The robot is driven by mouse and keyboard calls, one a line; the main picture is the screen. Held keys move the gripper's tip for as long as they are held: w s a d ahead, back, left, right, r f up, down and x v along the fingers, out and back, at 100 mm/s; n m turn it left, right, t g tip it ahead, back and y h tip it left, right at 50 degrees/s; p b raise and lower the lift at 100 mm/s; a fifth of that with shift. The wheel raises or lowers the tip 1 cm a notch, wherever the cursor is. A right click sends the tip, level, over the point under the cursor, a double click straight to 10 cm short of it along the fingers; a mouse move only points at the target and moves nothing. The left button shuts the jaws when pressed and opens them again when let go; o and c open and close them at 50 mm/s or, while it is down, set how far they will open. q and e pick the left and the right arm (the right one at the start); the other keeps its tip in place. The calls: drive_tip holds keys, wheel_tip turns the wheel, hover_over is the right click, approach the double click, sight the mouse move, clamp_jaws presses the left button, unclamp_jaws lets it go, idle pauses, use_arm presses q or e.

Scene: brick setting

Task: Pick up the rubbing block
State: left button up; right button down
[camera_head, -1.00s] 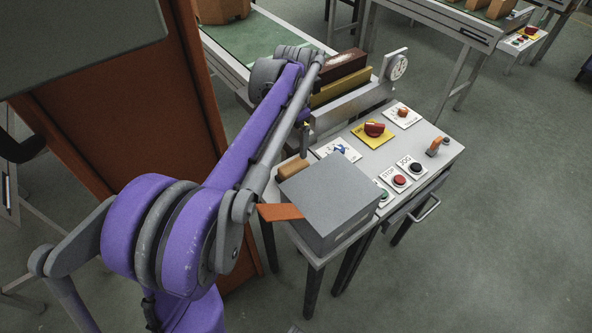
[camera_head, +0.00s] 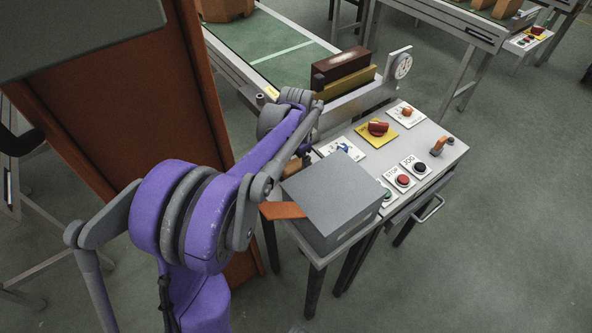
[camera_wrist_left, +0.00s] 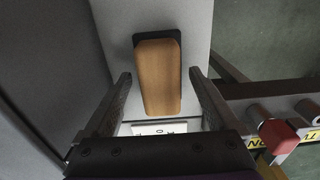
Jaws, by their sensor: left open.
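The rubbing block, a tan wooden block with a dark layer along its base, lies on a light grey surface. It shows whole in the left wrist view (camera_wrist_left: 157,78) and partly in the head view (camera_head: 292,167), where my arm covers some of it. My left gripper (camera_wrist_left: 160,82) is open, with one finger on each side of the block in the wrist view and a gap on both sides. In the head view the left gripper (camera_head: 304,152) is just above the block, mostly hidden by its wrist. My right gripper is not in view.
A grey box (camera_head: 332,197) stands close beside the block, with an orange flap (camera_head: 283,210) at its side. A control panel with a red knob (camera_head: 378,127) and several buttons lies to the right. A conveyor (camera_head: 285,52) with a brown brick (camera_head: 341,67) is behind.

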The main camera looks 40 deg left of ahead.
sight(296, 164)
use_arm(q)
clamp_jaws()
idle(0.4)
drive_tip(key=shift+r, duration=0.1)
wheel_tip(296, 164, up, 10)
drive_tip(key=shift+p, duration=0.55)
drive_tip(key=c, duration=0.6)
unclamp_jaws()
drive_tip(key=c, duration=0.7)
drive_tip(key=shift+c, duration=0.5)
